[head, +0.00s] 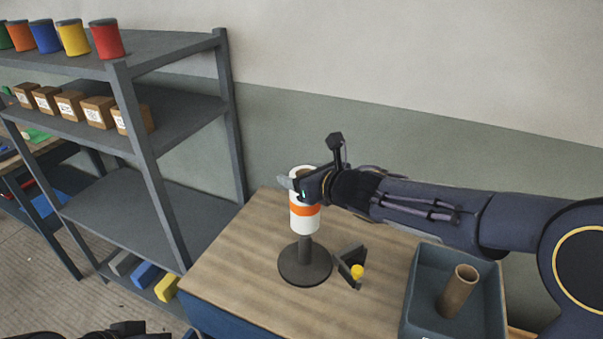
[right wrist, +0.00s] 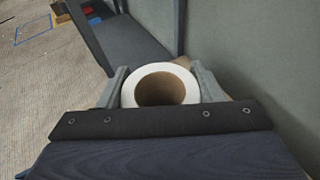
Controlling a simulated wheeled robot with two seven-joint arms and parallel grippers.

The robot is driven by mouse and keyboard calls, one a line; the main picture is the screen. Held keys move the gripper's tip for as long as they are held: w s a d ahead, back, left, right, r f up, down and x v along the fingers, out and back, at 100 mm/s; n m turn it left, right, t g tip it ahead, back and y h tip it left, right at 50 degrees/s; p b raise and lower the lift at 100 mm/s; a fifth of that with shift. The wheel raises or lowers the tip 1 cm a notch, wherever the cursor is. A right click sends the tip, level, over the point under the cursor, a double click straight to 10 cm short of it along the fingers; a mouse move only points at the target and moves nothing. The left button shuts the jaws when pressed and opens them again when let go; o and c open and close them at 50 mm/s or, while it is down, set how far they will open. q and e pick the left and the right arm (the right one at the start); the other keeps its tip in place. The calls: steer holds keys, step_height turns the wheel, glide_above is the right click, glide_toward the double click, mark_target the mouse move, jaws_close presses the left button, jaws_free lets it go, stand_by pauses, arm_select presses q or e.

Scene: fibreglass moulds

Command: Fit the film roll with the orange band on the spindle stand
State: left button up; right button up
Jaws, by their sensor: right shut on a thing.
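The white film roll with the orange band (head: 304,223) is upright in my right gripper (head: 293,186). The right wrist view shows the roll's white rim and brown hollow core (right wrist: 160,89) between the two grey fingers. The spindle stand (head: 305,265) has a round dark base on the wooden table. Its short post shows directly below the roll, and the roll hides the post's top. No spindle tip shows inside the core. I cannot tell whether the roll is around the post or above it. My left gripper's fingers are not visible.
A grey bin (head: 420,290) holding a brown tube (head: 459,290) is farther right. A grey shelf rack (head: 150,165) with coloured cans and boxes stands left. Bare table lies left of the stand.

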step_height(320, 180, down, 8)
steer(key=b, duration=0.7)
steer(key=shift+b, duration=0.4)
steer(key=shift+f, duration=0.15)
stand_by(0.5)
steer(key=shift+f+b, duration=2.65)
steer(key=shift+b, duration=0.5)
steer(key=o, duration=1.4)
steer(key=shift+r, duration=0.1)
steer(key=shift+c, duration=0.2)
steer(key=o, duration=0.4)
